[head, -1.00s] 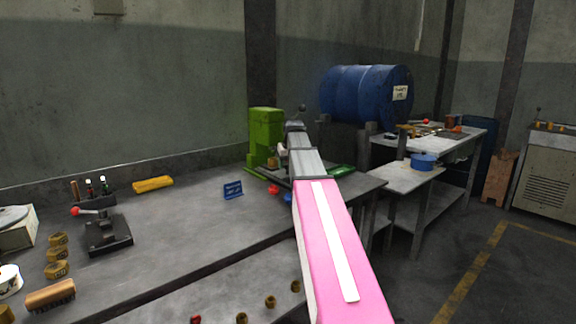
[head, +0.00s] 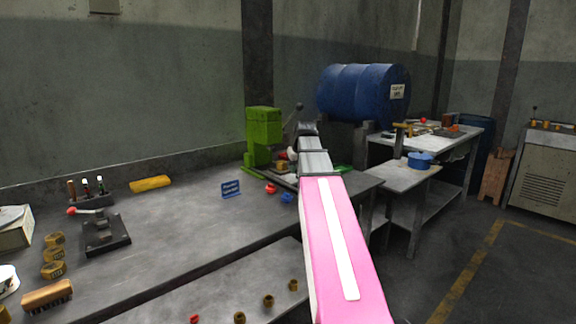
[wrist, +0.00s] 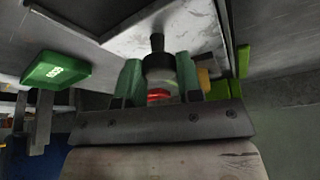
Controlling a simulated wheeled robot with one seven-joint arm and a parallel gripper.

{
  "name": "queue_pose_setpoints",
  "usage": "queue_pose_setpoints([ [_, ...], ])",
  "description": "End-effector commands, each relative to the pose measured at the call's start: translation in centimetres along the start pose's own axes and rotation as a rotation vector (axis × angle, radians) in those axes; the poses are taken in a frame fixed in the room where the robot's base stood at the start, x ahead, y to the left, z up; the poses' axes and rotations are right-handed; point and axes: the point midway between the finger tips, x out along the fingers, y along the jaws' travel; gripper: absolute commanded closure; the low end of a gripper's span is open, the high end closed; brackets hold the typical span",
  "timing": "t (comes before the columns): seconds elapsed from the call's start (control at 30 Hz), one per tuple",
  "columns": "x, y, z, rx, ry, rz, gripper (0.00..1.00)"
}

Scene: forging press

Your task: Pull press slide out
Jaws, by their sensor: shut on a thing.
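The green press (head: 263,138) stands at the far right end of the workbench, with a dark lever (head: 298,110) beside its top. In the head view my arm covers part of the press's base and hides my fingertips. A red part shows between the fingers. A pale flat plate (wrist: 192,36) lies beyond the handle. How far the press slide is out cannot be told.
Red (head: 270,188) and blue (head: 286,197) knobbed pieces and a blue sign (head: 230,189) stand on the workbench (head: 185,215). A green tray (wrist: 57,70) lies to the left in the wrist view. A blue drum (head: 362,92) and a side table (head: 405,178) stand beyond.

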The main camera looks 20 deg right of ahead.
Motion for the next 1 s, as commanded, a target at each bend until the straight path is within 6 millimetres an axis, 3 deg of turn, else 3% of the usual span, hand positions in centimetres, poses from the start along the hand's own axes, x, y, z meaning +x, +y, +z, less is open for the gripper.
queue_pose_setpoints([
  [0.03, -0.6, 0.5, 1.7, 0.001, 0.000, 0.002, 1.00],
  [0.2, -1.6, 1.6, 3.8, 0.000, 0.000, 0.000, 1.00],
  [0.57, -1.7, 1.8, 4.1, -0.002, 0.000, -0.002, 1.00],
  [0.6, -1.7, 1.8, 4.1, -0.002, 0.000, -0.002, 0.60],
  [0.67, -1.7, 1.8, 4.1, -0.002, 0.000, -0.002, 0.42],
  [1.0, -1.9, 1.8, 4.1, -0.001, 0.001, -0.001, 0.42],
])
